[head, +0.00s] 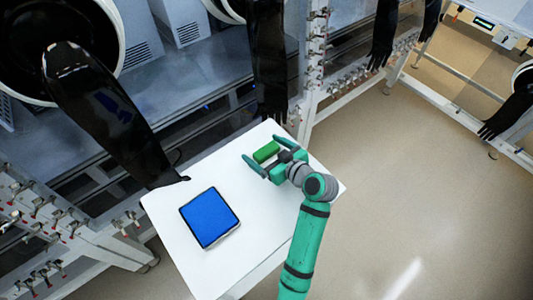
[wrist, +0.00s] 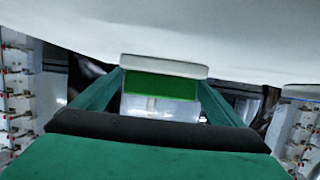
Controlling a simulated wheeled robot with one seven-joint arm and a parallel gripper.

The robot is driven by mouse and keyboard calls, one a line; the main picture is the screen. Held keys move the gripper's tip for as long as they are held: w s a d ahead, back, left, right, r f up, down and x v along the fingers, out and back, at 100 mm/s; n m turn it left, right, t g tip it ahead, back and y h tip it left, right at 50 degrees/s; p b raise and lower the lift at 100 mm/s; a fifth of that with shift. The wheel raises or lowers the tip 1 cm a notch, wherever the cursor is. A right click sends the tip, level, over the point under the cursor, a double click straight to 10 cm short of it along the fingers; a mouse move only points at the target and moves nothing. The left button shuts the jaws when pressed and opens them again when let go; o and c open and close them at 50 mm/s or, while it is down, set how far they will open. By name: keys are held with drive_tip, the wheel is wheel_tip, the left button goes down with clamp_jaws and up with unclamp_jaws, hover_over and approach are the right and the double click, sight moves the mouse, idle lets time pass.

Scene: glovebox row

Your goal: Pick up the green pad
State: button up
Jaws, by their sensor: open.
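The green pad (head: 266,151) lies on the white table near its far right part. It also shows in the wrist view (wrist: 160,86), as a green band with a pale strip along its upper side. My gripper (head: 267,154) is open, with one finger on each side of the pad. In the wrist view both teal fingers flank the pad, and a gap to them is hard to judge. The lower part of the pad's surroundings is hidden by my gripper body.
A blue pad in a dark-edged tray (head: 209,217) lies on the white table (head: 180,258), left of my gripper. Black glovebox gloves (head: 110,120) hang over the table's left and far edges. The metal frame (head: 309,70) stands behind. Open floor (head: 430,190) is at the right.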

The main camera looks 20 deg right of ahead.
drive_tip(key=shift+w+a+f, duration=0.2)
drive_tip(key=shift+w+f, duration=0.1)
drive_tip(key=shift+w, duration=0.35)
drive_tip(key=shift+c, duration=0.7)
drive_tip(key=c, duration=0.8)
drive_tip(key=shift+r, duration=0.15)
